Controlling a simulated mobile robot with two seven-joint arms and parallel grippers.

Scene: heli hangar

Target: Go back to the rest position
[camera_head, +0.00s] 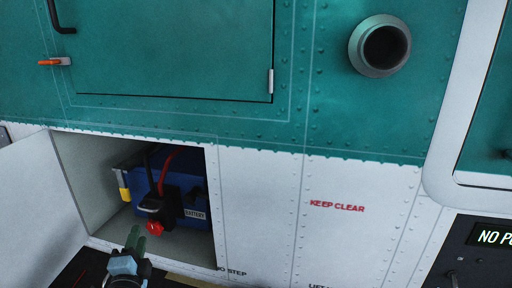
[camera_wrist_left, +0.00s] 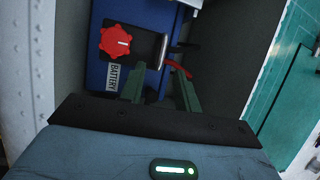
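My left gripper (camera_head: 135,241) is at the lower left of the head view, in front of the open battery compartment. In the left wrist view its two green fingers (camera_wrist_left: 160,88) stand apart with nothing held between them. Beyond them is a blue battery (camera_wrist_left: 102,73) with a red knob (camera_wrist_left: 121,42) on a black plug. In the head view the battery (camera_head: 196,197) sits inside the compartment, with the red knob (camera_head: 154,228) low at its front. Black and red cables rise from the plug. My right gripper is not in view.
The compartment door (camera_head: 28,205) stands open at the left. A closed teal panel (camera_head: 165,50) is above, with an orange-tipped latch (camera_head: 53,62). A round pipe outlet (camera_head: 380,46) sticks out at the upper right. A dark display panel (camera_head: 480,250) is at the lower right.

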